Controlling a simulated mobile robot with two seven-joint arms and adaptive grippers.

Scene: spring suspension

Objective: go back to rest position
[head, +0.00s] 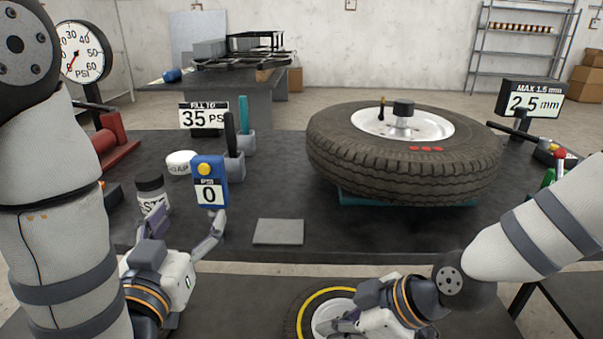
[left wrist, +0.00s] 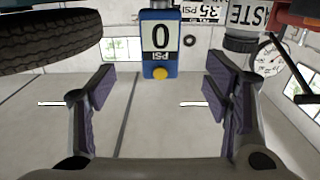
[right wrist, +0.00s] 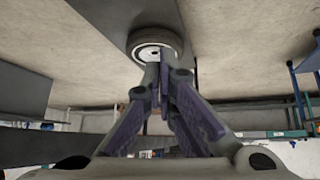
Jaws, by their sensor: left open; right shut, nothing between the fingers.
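My left gripper (head: 182,232) is open at the front left of the dark workbench. The blue PSI gauge (head: 209,182), reading 0 with a yellow button, stands upright on the bench just beyond its fingers. In the left wrist view the gauge (left wrist: 160,45) shows upside down, ahead of the gap between the spread fingers, and nothing is held. My right gripper (head: 345,325) is at the bottom centre of the head view, in front of a small wheel with a yellow ring (head: 293,317). In the right wrist view its fingertips (right wrist: 163,65) are together and empty.
A large tire (head: 405,170) lies on a teal support on the bench. A paste jar (head: 151,196), a soap dish (head: 181,162) and tool holders (head: 234,166) stand near the gauge. A flat grey pad (head: 278,232) lies at the bench front, with clear surface around it.

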